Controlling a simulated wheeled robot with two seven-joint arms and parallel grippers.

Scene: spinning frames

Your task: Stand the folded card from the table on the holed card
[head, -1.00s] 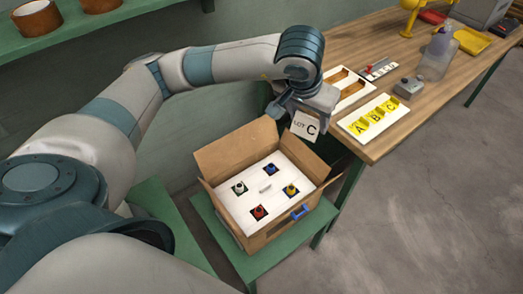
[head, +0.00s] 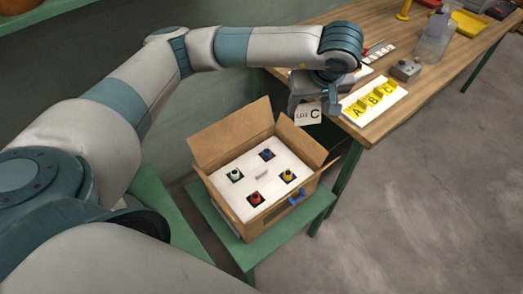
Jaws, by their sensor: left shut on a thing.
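The folded card (head: 308,114) is white and marked "LOT C". My left gripper (head: 312,98) is shut on it and holds it up and to the right of the box, near the table's edge. The holed card (head: 246,180) is a white sheet lying inside an open cardboard box. Dark square holes in it show white, blue, red and yellow-topped pieces, and a small pale tab (head: 262,175) is at its middle. The folded card is clear of the holed card. My right gripper is not in view.
The cardboard box (head: 236,135) has raised flaps and a blue clip (head: 298,196), and stands on a green bench (head: 314,208). The wooden table (head: 424,92) carries a white board with yellow A, B, C tags (head: 373,101) and a grey device (head: 406,69). Floor at right is clear.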

